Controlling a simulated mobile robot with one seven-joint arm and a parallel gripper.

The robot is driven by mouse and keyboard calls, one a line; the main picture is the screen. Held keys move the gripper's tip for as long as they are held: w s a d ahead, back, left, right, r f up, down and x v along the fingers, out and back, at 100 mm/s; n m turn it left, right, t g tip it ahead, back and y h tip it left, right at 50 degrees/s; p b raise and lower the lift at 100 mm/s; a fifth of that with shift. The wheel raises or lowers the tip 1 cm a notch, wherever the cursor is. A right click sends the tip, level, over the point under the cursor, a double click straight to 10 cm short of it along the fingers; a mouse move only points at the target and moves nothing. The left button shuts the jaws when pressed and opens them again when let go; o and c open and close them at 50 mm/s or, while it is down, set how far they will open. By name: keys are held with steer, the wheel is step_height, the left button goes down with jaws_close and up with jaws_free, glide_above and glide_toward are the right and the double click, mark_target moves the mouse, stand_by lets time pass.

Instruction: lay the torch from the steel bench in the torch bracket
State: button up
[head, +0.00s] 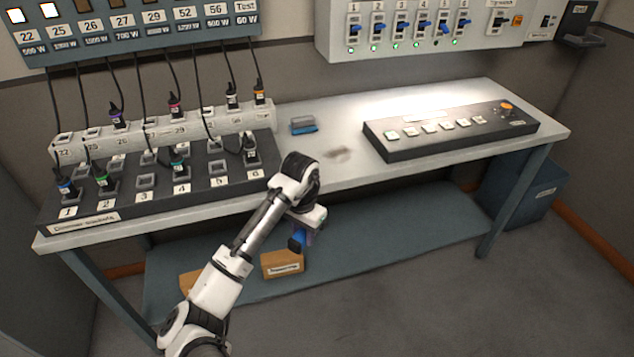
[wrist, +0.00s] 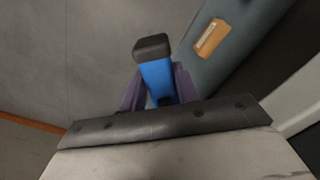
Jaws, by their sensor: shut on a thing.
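My gripper (head: 305,230) is shut on a blue torch with a black end (head: 296,243), in front of the steel bench's (head: 360,180) front edge and below its top. In the wrist view the torch (wrist: 157,78) stands out between the purple fingers of my gripper (wrist: 160,90), black end outward. The rest of the torch is hidden by the gripper. A dark open holder (head: 582,38) on the wall at the far upper right looks like the torch bracket; it is far from my gripper, and I see nothing in it.
A patch panel (head: 120,200) with several cables fills the bench's left. A button console (head: 450,132) stands at right, a small blue block (head: 303,125) between. Breakers (head: 400,25) hang above. Cardboard boxes (head: 283,264) lie on the lower shelf (head: 400,240). The floor in front is clear.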

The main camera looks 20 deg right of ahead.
steer(key=s+a+f+n, duration=0.3)
steer(key=a+f, duration=0.1)
steer(key=f, duration=0.8)
steer(key=s+a+f+n, duration=0.3)
steer(key=s+f, duration=0.1)
steer(key=f, duration=0.9)
steer(key=s+a+f+n, duration=0.3)
steer(key=a+f+n, duration=0.1)
steer(key=f, duration=0.8)
steer(key=shift+s+a+f, duration=0.2)
steer(key=shift+s+a, duration=0.1)
